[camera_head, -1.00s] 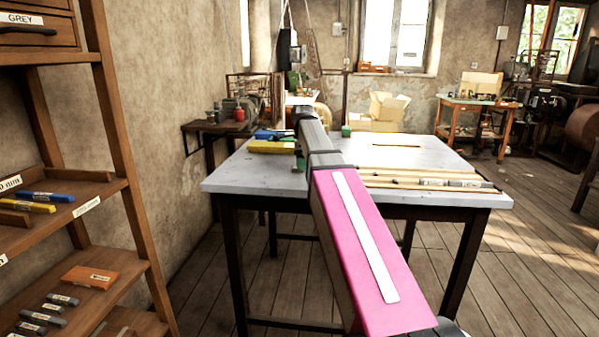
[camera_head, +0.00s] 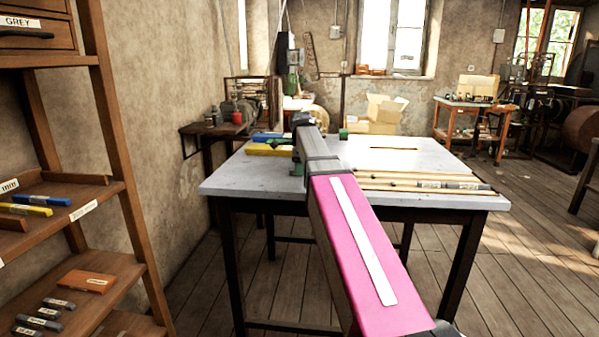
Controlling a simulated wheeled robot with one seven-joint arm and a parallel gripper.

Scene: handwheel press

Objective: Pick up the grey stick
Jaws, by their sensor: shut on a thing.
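Several short grey sticks with pale labels (camera_head: 37,322) lie on the lower shelf at the left. Grey labelled pieces (camera_head: 466,185) also lie at the right end of the long pale strips on the table. I cannot tell which of these, if any, is the task's grey stick. My pink and grey arm reaches forward over the table. My gripper is hidden behind the arm's far end, so neither its jaws nor anything in them can be made out.
The grey table (camera_head: 233,178) holds a yellow bar (camera_head: 268,150), a blue bar (camera_head: 266,137) and a small green block (camera_head: 343,134). A wooden shelf rack (camera_head: 125,160) stands close at the left, with an orange box (camera_head: 87,281). The table's left front corner is bare.

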